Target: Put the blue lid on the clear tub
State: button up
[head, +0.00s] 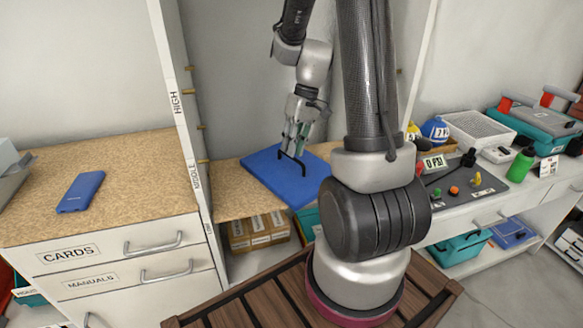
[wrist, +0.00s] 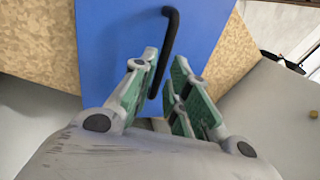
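The blue lid (head: 259,168) lies flat on the tan middle shelf, a rectangular slab with a black bar handle (head: 291,166). My gripper (head: 294,152) points down over it at the handle. In the wrist view the blue lid (wrist: 110,45) fills the upper middle, and part of the black handle (wrist: 168,45) runs between the fingers. My gripper (wrist: 165,65) is open, with green-padded fingers apart on either side of the handle. I cannot make out a clear tub; a greyish container (head: 8,178) is cut off at the left edge.
A white upright (head: 187,130) separates the shelf from the left counter (head: 130,165), where a small blue case (head: 81,191) lies. Cardboard boxes (head: 258,230) stand below the shelf. A bench at right holds a white basket (head: 478,130), a green bottle (head: 521,165) and tools.

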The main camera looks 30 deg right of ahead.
aim_at(291, 164)
jog(key=x, duration=0.4)
jog(key=shift+s, duration=0.25)
grip_shut()
